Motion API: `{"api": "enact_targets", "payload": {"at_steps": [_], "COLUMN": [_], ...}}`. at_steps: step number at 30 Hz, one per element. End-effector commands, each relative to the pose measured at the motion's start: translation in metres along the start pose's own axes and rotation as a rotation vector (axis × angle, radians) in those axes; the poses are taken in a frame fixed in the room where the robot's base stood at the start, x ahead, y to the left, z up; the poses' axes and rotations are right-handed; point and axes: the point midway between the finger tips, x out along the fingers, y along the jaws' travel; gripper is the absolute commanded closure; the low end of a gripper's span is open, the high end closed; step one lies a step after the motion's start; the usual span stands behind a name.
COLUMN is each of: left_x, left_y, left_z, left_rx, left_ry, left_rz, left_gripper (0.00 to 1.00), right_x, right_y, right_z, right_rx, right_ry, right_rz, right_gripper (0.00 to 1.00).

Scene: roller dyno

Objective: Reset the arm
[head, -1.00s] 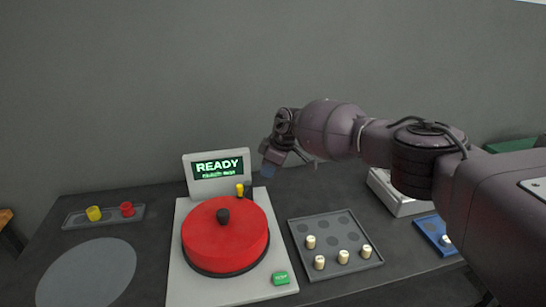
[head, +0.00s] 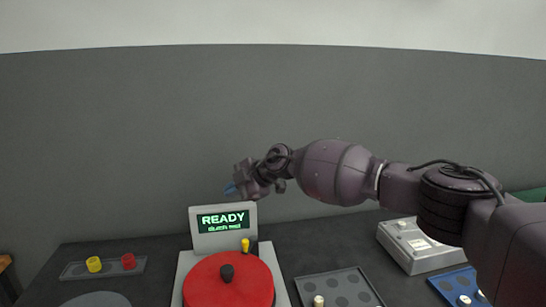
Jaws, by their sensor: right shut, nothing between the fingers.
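My right arm reaches in from the right in the head view. Its gripper (head: 231,190) is shut and empty, just above the display (head: 223,219), in front of the grey wall. The display reads "READY" in green, with a smaller line under it that is hard to read. A yellow peg (head: 245,244) stands behind the disc. My left gripper is not in view.
A tray at the left holds a yellow piece (head: 94,264) and a red piece (head: 129,261). A dark tray (head: 345,281) with round recesses lies right of the disc. A white box (head: 421,246) and a blue tray (head: 462,283) stand further right.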

Motion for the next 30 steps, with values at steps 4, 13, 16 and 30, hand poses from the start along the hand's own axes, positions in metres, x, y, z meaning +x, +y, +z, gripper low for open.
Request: {"api": "enact_targets", "payload": {"at_steps": [4, 13, 16, 30], "left_x": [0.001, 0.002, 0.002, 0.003], "left_y": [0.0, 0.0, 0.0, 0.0], "left_z": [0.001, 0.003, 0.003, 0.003], "left_rx": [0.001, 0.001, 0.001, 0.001], "left_ry": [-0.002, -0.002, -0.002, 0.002], "left_rz": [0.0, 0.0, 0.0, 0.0], "left_gripper": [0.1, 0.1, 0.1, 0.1], "right_x": [0.016, 0.007, -0.003, -0.059], "right_y": [0.004, -0.015, -0.026, -0.123], "right_z": [-0.058, -0.101, -0.094, -0.002], "right_rx": [-0.124, -0.069, 0.004, 0.444], "right_ry": [0.182, 0.327, 0.312, 0.112], "right_rz": [0.192, 0.625, 0.728, 0.987], "right_gripper": [1.0, 1.0, 1.0, 1.0]}}
